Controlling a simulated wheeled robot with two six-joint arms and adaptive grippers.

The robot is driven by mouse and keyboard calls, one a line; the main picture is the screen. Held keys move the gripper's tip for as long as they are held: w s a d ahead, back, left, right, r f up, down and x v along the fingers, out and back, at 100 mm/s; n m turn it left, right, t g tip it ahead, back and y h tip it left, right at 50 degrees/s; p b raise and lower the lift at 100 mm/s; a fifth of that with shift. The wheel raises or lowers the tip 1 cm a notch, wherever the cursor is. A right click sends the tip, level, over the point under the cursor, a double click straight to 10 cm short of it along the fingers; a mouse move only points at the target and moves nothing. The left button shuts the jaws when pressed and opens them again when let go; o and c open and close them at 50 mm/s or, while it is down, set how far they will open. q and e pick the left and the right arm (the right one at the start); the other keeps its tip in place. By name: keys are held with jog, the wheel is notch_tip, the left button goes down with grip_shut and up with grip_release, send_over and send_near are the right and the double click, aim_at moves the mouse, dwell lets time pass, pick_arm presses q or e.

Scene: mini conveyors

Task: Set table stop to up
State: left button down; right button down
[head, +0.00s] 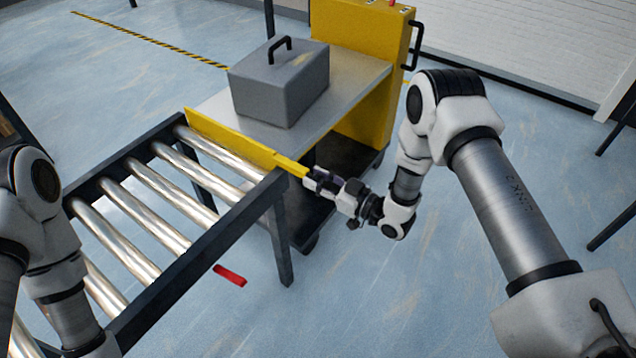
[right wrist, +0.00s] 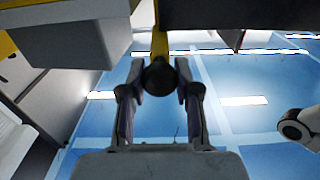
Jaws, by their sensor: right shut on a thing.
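The table stop (head: 235,138) is a long yellow bar along the edge of the grey-topped table, at the end of the roller conveyor. Its yellow lever (head: 291,166) sticks out past the conveyor's corner. My right gripper (head: 314,178) is shut on the lever's end. In the right wrist view, a dark round knob (right wrist: 159,77) on a yellow rod (right wrist: 159,42) sits between the fingers of my right gripper (right wrist: 158,88). The bar seems to stand along the table edge; its exact angle is hard to tell. My left arm shows at the left, its gripper out of view.
A grey box with a black handle (head: 283,85) stands on the table (head: 345,85), beside a yellow cabinet (head: 360,40). The roller conveyor (head: 215,240) runs along the left, with a red handle (head: 230,275) at its side.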

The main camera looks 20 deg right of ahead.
jog(key=shift+r, duration=0.85)
pick_arm(q)
jog(key=shift+r, duration=0.45)
pick_arm(e)
jog(key=shift+f, duration=0.15)
jog(key=c, duration=0.8)
grip_release()
jog(key=shift+f, duration=0.1)
jog(key=shift+d, duration=0.1)
jog(key=v, duration=1.1)
jog(key=shift+s+d, duration=0.25)
jog(key=shift+s, duration=0.1)
